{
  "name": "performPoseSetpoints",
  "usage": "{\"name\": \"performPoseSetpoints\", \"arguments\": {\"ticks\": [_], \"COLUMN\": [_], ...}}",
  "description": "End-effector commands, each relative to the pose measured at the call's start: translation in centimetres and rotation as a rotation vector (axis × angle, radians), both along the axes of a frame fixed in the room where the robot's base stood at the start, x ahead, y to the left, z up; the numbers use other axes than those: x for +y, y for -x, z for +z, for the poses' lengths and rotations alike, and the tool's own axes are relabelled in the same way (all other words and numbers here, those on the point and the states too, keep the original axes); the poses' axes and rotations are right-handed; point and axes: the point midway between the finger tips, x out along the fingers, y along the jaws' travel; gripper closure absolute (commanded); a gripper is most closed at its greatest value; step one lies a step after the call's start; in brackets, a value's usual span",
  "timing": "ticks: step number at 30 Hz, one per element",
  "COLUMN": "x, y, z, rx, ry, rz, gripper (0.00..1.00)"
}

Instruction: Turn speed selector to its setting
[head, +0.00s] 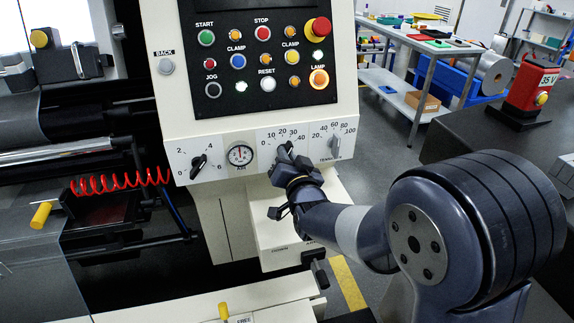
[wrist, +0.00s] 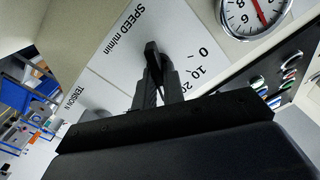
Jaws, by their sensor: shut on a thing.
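The speed selector (wrist: 153,52) is a black knob on a white plate marked "SPEED m/min". The wrist view shows 0, 10 and 20 on its scale, and the head view shows 10 to 40. My gripper (wrist: 157,82) is shut on the knob, one finger on each side. In the head view my gripper (head: 289,166) reaches the plate from the lower right and hides most of the knob. I cannot tell which number the knob points to.
A round air gauge (head: 239,155) and a black knob (head: 198,164) sit to the left. A grey tension knob (head: 335,146) is close on the right. Above is a black panel of buttons (head: 258,104) with a red emergency stop (head: 319,29). A red coiled hose (head: 120,181) hangs at left.

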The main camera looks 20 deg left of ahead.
Motion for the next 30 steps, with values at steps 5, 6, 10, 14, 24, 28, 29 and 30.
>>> {"name": "performPoseSetpoints", "arguments": {"ticks": [5,6,10,14,24,28,29,30], "x": [-0.01,-0.01,-0.01,-0.01,-0.01,-0.05,-0.11,-0.22], "y": [-0.01,-0.01,-0.01,-0.01,-0.01,0.07,0.16,0.36], "z": [-0.05,-0.03,-0.01,0.00,0.00,0.00,-0.01,-0.01], "rx": [0.016,0.016,0.017,0.016,0.015,0.015,0.015,0.015], "ry": [-0.023,-0.023,-0.023,-0.022,-0.022,-0.022,-0.022,-0.022], "rz": [0.000,0.000,0.000,0.000,0.000,0.000,0.000,0.000], "gripper": [1.00,1.00,1.00,0.86,0.68,0.68,0.68,0.68]}}
